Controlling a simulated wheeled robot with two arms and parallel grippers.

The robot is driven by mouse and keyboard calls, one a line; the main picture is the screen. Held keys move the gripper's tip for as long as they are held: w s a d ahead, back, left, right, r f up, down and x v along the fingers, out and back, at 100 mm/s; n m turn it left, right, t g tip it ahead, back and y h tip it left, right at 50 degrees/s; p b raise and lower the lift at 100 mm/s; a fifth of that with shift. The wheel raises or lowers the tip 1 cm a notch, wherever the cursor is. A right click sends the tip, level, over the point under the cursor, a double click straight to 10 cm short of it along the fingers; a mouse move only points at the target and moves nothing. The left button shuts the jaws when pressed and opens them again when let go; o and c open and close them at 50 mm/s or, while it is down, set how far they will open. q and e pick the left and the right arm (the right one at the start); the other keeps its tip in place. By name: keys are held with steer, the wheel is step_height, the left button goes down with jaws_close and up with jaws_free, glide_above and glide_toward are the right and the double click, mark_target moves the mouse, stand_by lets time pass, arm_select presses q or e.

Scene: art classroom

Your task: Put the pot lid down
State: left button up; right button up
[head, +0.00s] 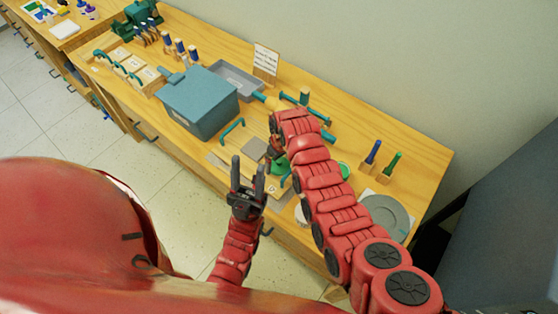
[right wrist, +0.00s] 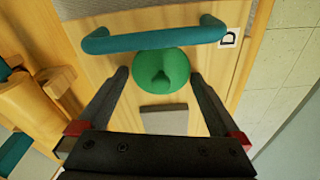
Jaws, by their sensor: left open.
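A small round green lid (right wrist: 163,77) with a raised knob is between the two fingertips of my right gripper (right wrist: 160,76) in the right wrist view. The fingers meet its sides, so the gripper appears shut on it. In the head view the green lid (head: 280,165) shows just below the right gripper (head: 275,150), over the front of the workbench. Another green round thing (head: 344,170) is partly hidden behind my right arm; I cannot tell whether it is the pot. My left gripper (head: 248,175) is open and empty, in front of the bench edge.
The wooden bench (head: 425,165) holds a blue-grey box (head: 200,100), a grey tray (head: 238,80), and a grey round plate (head: 388,215). Blue and green handled tools (head: 373,152) stand at right. A teal bar handle (right wrist: 155,35) is close beside the lid in the wrist view.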

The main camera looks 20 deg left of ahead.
mark_target(281, 163)
steer(key=shift+r, duration=0.3)
steer(key=shift+d+r, duration=0.1)
steer(key=shift+r, duration=0.4)
steer(key=r, duration=0.2)
steer(key=r+b, duration=0.1)
steer(key=r, duration=0.2)
steer(key=r+b, duration=0.1)
steer(key=r, duration=0.1)
steer(key=shift+s+d+r, duration=0.25)
steer(key=shift+d+r, duration=0.1)
steer(key=r+p, duration=0.3)
steer(key=shift+s+d+r, duration=0.2)
steer(key=shift+w+f, duration=0.1)
